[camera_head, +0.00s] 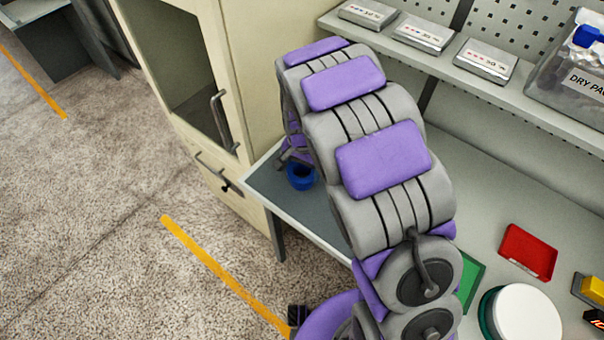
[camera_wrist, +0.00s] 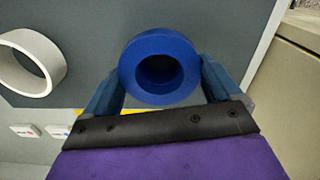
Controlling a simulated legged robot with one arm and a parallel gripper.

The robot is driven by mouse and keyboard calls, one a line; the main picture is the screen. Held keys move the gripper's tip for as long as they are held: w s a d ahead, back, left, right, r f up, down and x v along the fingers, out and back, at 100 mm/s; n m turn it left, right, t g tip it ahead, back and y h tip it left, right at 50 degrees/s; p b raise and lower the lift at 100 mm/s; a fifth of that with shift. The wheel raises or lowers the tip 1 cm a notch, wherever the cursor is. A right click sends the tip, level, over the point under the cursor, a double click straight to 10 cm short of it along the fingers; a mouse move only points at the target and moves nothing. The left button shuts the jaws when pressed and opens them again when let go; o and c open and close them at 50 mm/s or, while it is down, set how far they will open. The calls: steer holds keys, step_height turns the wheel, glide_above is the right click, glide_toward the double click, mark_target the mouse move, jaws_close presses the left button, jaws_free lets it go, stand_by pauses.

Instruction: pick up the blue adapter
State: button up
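The blue adapter (camera_wrist: 135,72) is a short ring with a round hole, seen nearly end-on in the wrist view. It also shows small in the head view (camera_head: 301,180), at the far end of the grey bench, partly behind my arm. My gripper (camera_wrist: 161,64) is over it, with one dark finger on each side. The fingers are spread wide, close to the adapter's sides. I cannot make out whether either one touches it. My gripper is mostly hidden behind the arm in the head view.
A white ring (camera_wrist: 52,62) lies left of the adapter in the wrist view. A cream cabinet (camera_head: 222,100) stands beyond the bench end. A shelf (camera_head: 480,92) with small labelled boxes runs along the back. A red tray (camera_head: 528,252) and a white round piece (camera_head: 527,312) are nearer.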

steer(key=shift+c, duration=1.2)
